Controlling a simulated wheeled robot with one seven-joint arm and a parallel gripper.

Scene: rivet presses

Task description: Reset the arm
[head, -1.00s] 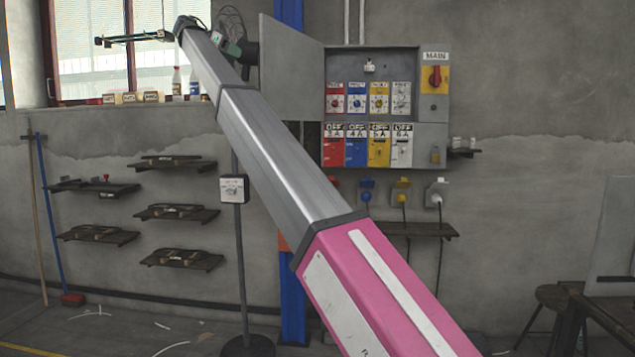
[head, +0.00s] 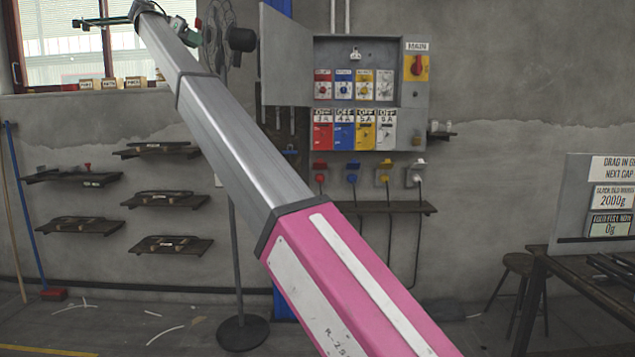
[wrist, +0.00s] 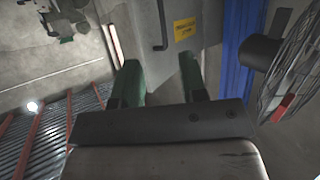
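My arm stretches from the bottom centre to the upper left in the head view, with a pink and a grey link. My gripper (head: 82,22) is at the top left, raised in front of the window. In the wrist view my gripper (wrist: 160,72) shows two green fingers well apart with nothing between them. The fingers point toward a grey panel with a yellow label (wrist: 184,30); no contact shows.
An open switch cabinet (head: 347,48) with coloured switches hangs on the wall right of my arm. Wall shelves (head: 160,149) are at left. A stand base (head: 241,333) is on the floor. A dark table (head: 590,285) with a sign board (head: 574,190) is at right. A fan (wrist: 290,75) shows nearby.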

